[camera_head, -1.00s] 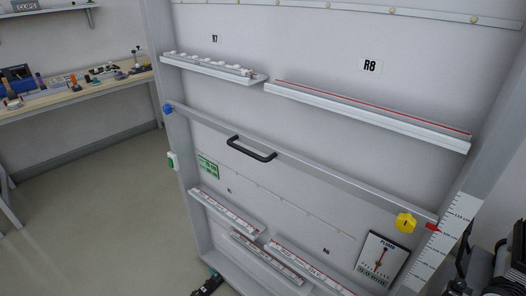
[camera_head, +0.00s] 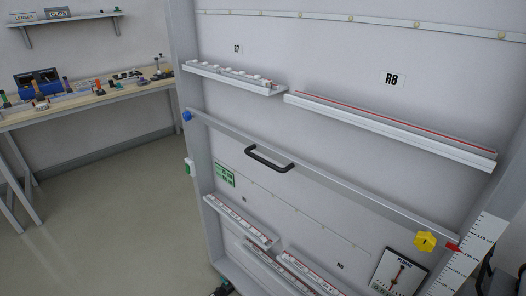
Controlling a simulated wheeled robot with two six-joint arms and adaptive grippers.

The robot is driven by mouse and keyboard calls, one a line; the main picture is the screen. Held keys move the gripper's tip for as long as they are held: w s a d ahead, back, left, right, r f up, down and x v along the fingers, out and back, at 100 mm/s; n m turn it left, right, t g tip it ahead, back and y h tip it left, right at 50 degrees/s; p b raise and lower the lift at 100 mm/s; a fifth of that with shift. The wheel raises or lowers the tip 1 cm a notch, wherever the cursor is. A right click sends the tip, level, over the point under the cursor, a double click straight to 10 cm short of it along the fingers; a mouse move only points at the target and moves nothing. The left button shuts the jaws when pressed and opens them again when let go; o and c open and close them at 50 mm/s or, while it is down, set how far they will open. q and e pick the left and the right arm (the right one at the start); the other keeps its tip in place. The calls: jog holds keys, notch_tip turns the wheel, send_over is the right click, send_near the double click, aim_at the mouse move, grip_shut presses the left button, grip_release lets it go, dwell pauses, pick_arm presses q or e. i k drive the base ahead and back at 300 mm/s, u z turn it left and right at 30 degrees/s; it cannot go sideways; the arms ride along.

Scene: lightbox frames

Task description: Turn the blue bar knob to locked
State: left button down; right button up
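The blue bar knob (camera_head: 187,116) is a small blue knob at the left end of the long grey bar (camera_head: 340,183) that crosses the white panel. It is small in view, and its setting cannot be read. A black handle (camera_head: 269,158) is fixed on the bar. A yellow knob (camera_head: 425,241) sits near the bar's right end, beside a red pointer (camera_head: 453,247) on a white scale (camera_head: 474,255). Neither gripper can be made out. Dark parts, possibly of my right arm, show at the lower right edge. Nothing touches the blue knob.
Ledges, one marked R8 (camera_head: 391,79), stick out above and below the bar. A green and white switch (camera_head: 190,168) is on the frame's left post. A workbench (camera_head: 90,104) with tools stands at the left. The floor (camera_head: 110,225) between is clear.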

aim_at(187, 116)
jog(key=u, duration=0.5)
jog(key=k, duration=0.65)
jog(key=u, duration=0.9)
jog(key=i, duration=0.85)
jog(key=z, duration=0.6)
jog(key=i, duration=0.9)
jog(key=z, duration=0.9)
